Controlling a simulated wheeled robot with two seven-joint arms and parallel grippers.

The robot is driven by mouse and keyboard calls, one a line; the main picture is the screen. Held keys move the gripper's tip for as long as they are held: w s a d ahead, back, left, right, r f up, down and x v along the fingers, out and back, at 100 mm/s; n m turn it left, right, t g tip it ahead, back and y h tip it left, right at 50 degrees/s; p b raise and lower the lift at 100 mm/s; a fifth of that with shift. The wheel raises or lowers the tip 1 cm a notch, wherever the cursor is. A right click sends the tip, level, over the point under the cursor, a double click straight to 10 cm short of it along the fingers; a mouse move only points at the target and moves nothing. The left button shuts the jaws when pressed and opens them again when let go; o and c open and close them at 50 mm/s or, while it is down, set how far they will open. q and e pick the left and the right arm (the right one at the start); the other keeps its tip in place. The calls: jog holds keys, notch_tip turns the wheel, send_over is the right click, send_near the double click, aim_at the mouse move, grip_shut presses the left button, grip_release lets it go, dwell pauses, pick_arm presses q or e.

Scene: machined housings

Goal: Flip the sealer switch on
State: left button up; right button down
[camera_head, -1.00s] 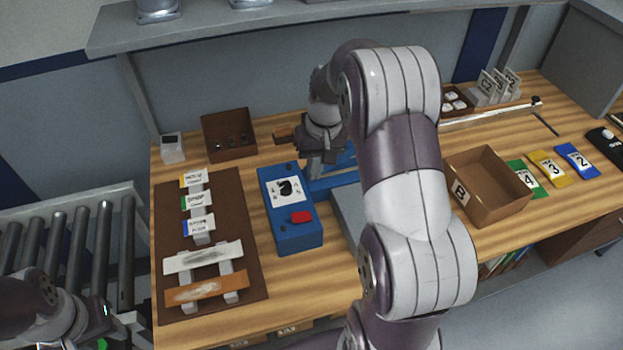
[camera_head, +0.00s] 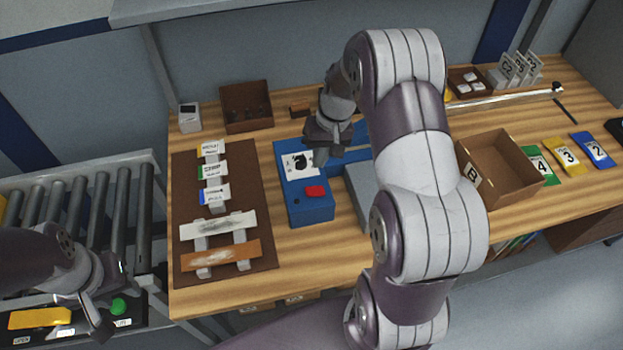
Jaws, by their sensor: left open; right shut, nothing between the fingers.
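The blue sealer box (camera_head: 310,212) stands on the wooden bench, with a white label and black dial (camera_head: 299,165) on top. A red switch (camera_head: 316,191) sits on its top nearer the front; I cannot tell its on or off position. My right gripper (camera_head: 321,159) is shut and empty, pointing down above the right side of the box, just behind the red switch. Whether it touches the box is unclear.
A brown board (camera_head: 222,235) with labelled strips lies left of the sealer. A brown bin (camera_head: 246,106) stands behind, and an open box marked B (camera_head: 500,170) stands right. My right arm hides part of the sealer and bench. A green button (camera_head: 119,305) is near my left gripper.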

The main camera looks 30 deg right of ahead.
aim_at(309, 191)
jog(key=p+x, duration=0.2)
jog(key=x, duration=0.7)
jog(key=shift+f, duration=0.5)
